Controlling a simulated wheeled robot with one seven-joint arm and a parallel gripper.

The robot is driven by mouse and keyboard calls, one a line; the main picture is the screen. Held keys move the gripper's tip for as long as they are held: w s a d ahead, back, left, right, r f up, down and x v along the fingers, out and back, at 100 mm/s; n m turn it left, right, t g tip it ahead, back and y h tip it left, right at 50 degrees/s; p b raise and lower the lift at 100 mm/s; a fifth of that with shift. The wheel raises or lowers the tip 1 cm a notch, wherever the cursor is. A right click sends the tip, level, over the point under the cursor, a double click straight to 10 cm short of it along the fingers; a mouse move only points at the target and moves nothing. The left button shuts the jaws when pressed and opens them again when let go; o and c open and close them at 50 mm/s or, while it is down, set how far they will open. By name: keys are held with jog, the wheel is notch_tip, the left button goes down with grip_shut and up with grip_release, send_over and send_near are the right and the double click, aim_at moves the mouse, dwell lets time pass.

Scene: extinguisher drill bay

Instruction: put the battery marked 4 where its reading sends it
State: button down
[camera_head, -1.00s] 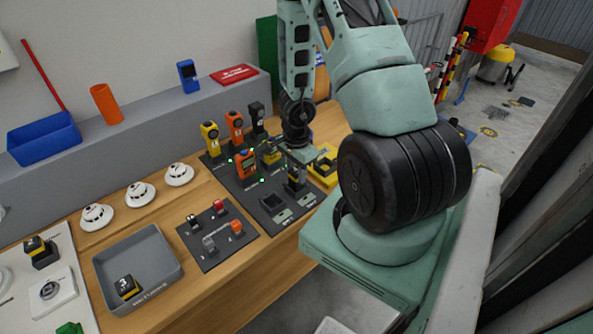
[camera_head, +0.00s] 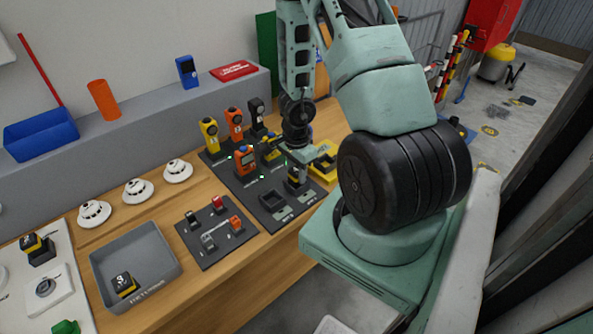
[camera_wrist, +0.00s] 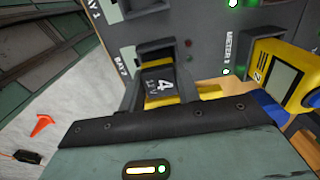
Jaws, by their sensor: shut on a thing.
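The battery marked 4 (camera_wrist: 165,86), black with yellow, is in the wrist view at the spot labelled BAY 2, just beyond my gripper's edge. In the head view a black-and-yellow battery (camera_head: 297,177) stands in the right-hand bay of the dark board (camera_head: 250,190). My gripper (camera_head: 299,152) is over it, shut on battery 4; the fingers are largely hidden. I cannot tell whether the battery is fully seated. The left bay (camera_head: 272,201) looks empty. A yellow tester with a screen (camera_wrist: 281,76) is right of the battery; I cannot read a value.
A grey returns tray (camera_head: 172,252) holds a battery marked 3 (camera_head: 123,284). Yellow, orange and black testers (camera_head: 209,134) stand at the board's back. A small board of coloured parts (camera_head: 208,248) lies left. White detectors (camera_head: 137,190) line the back. Bare wood lies in front.

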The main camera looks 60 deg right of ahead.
jog(key=shift+f, duration=0.2)
jog(key=c, duration=0.6)
grip_release()
jog(key=shift+r, duration=0.15)
jog(key=shift+r+p, duration=3.4)
jog(key=shift+r, duration=0.05)
